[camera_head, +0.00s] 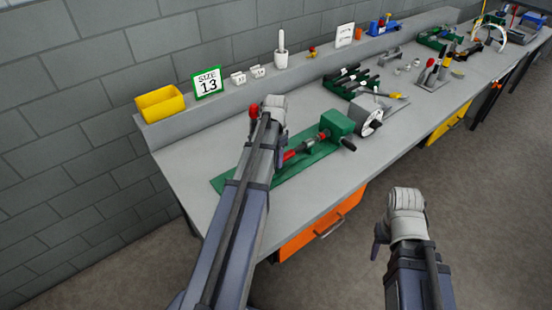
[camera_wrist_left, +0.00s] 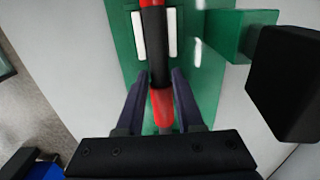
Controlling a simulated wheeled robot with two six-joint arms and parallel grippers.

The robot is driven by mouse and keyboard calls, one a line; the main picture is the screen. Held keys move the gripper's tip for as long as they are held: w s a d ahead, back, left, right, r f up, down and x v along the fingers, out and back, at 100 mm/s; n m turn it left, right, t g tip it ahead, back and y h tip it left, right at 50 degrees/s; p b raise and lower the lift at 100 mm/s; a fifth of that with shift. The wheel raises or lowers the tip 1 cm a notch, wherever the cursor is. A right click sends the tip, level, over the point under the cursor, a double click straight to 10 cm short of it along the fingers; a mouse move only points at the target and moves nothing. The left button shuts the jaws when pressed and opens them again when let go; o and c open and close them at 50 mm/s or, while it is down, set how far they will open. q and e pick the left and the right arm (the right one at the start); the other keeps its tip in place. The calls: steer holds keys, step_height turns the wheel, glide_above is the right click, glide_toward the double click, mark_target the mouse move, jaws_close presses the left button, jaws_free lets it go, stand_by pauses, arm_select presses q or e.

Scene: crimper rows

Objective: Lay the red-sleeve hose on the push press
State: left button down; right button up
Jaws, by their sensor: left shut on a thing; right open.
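The red-sleeve hose (camera_head: 291,154) shows red and black over the base, partly hidden by my left arm. In the left wrist view, my left gripper (camera_wrist_left: 163,75) is shut on the hose's red sleeve (camera_wrist_left: 163,107). The black part of the hose runs between two white strips on the green base; I cannot tell whether it touches them. My right gripper (camera_head: 380,242) is open and empty, off the bench's front.
A yellow bin (camera_head: 160,103), a green-framed sign reading SIZE 13 (camera_head: 208,83) and small white blocks stand on the back ledge. A green tool rack (camera_head: 353,82) and other tools lie to the right. An orange drawer (camera_head: 322,222) is below the front edge.

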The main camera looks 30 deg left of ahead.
arm_select(q)
steer(key=shift+f, duration=0.1)
stand_by(0.3)
steer(key=shift+c, duration=2.3)
jaws_free()
step_height(320, 180, up, 8)
steer(key=p, duration=0.7)
steer(key=shift+f+p, duration=0.1)
steer(key=shift+p, duration=0.25)
steer(key=shift+f, duration=0.1)
steer(key=s+d, duration=0.5)
steer(key=d, duration=0.5)
steer(key=s+d, duration=0.6)
steer(key=d, duration=0.4)
steer(key=s+d+y, duration=0.1)
steer(key=s+d, duration=0.4)
steer(key=d, duration=0.5)
steer(key=shift+s+d+n, duration=0.25)
steer(key=shift+n, duration=0.15)
